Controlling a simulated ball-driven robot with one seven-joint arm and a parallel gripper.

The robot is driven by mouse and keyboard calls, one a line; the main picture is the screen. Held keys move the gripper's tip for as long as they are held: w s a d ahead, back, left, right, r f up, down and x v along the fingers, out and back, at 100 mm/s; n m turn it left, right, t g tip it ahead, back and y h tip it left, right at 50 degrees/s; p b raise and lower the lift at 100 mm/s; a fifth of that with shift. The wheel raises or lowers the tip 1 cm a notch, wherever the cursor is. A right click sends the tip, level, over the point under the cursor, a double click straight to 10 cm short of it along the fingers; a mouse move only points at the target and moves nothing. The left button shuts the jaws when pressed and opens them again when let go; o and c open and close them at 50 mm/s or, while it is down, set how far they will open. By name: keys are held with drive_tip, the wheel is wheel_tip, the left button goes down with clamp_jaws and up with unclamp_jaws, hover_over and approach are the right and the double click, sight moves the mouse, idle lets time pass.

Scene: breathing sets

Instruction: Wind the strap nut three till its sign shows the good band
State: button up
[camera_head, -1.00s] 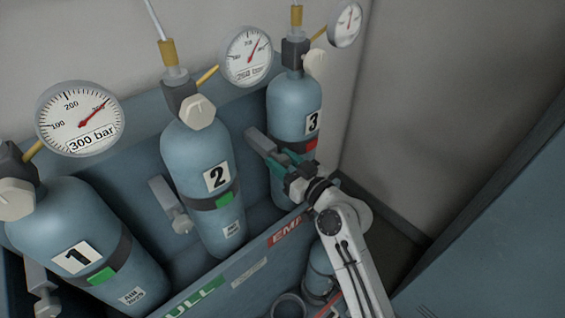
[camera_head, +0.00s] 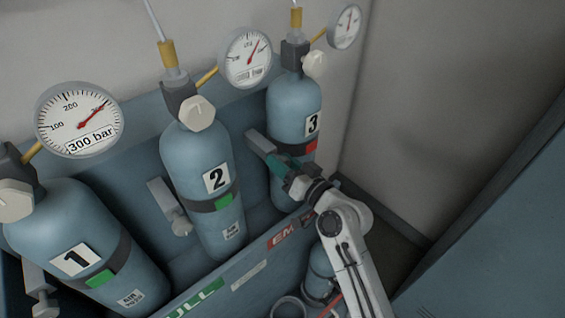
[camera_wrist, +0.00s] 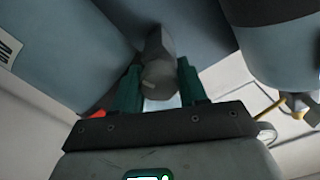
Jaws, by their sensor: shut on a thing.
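Cylinder three (camera_head: 293,108) stands at the right end of the rack, with a dark strap around it. The strap's sign (camera_head: 311,147) shows red in the head view. My gripper (camera_head: 274,163) is at the left side of that strap. In the wrist view its two green fingers (camera_wrist: 159,88) are shut on a grey strap nut (camera_wrist: 158,62), one finger on each side. The nut's far end and the strap behind it are partly hidden. A grey bracket (camera_head: 259,141) stands just above and left of my fingers.
Cylinder two (camera_head: 190,150) and cylinder one (camera_head: 60,215) stand to the left, their strap signs green. A blue rack front (camera_head: 255,262) with labels runs below my arm. Gauges and hoses sit above the cylinders. A wall is close on the right.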

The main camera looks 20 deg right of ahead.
drive_tip(key=shift+d+r, duration=0.1)
drive_tip(key=shift+r, duration=0.25)
drive_tip(key=o, duration=0.8)
drive_tip(key=shift+c, duration=0.2)
drive_tip(key=shift+f, duration=0.15)
drive_tip(key=shift+s+f, duration=0.1)
drive_tip(key=shift+f, duration=0.05)
drive_tip(key=b+v, duration=0.3)
drive_tip(key=v, duration=0.7)
drive_tip(key=shift+s, duration=0.3)
drive_tip(key=shift+d, duration=0.1)
